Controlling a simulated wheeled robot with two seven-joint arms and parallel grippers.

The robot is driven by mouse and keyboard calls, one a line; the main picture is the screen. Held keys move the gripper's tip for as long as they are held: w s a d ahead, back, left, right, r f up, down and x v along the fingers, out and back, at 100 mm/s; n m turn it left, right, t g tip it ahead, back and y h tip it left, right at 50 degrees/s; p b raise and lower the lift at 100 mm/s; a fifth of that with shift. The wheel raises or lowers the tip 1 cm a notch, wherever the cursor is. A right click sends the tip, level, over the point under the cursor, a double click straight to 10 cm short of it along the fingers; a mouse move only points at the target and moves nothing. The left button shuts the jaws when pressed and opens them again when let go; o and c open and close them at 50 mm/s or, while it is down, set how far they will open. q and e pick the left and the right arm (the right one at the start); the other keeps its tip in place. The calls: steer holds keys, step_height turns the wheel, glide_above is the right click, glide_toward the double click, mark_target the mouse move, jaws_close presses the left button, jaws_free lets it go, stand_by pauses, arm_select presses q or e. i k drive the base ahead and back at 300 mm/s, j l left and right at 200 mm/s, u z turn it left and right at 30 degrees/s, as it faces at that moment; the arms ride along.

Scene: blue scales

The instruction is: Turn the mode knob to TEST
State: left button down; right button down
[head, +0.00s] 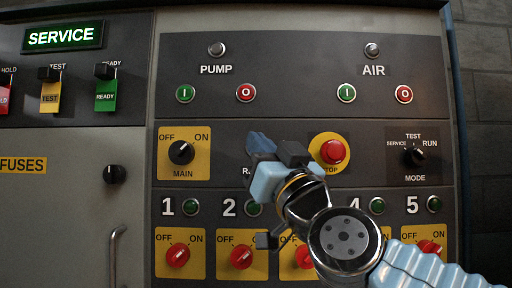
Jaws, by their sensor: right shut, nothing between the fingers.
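The mode knob (414,155) is a black rotary knob on a dark plate at the right of the panel. Its plate is marked SERVICE at the left, TEST at the top and RUN at the right. The knob is small in view and its pointer is hard to read. My right gripper (274,152) is shut and empty. It is in front of the panel's middle, well to the left of the mode knob and apart from it, hiding a label there. My left gripper is not in view.
A red stop button (332,151) on a yellow disc lies between my right gripper and the mode knob. A lit display (65,37) at top left reads SERVICE. The black MAIN knob (181,152) is left. Several red knobs line the bottom, partly behind my right arm.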

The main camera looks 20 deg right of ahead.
mark_target(419, 156)
steer(key=k, duration=1)
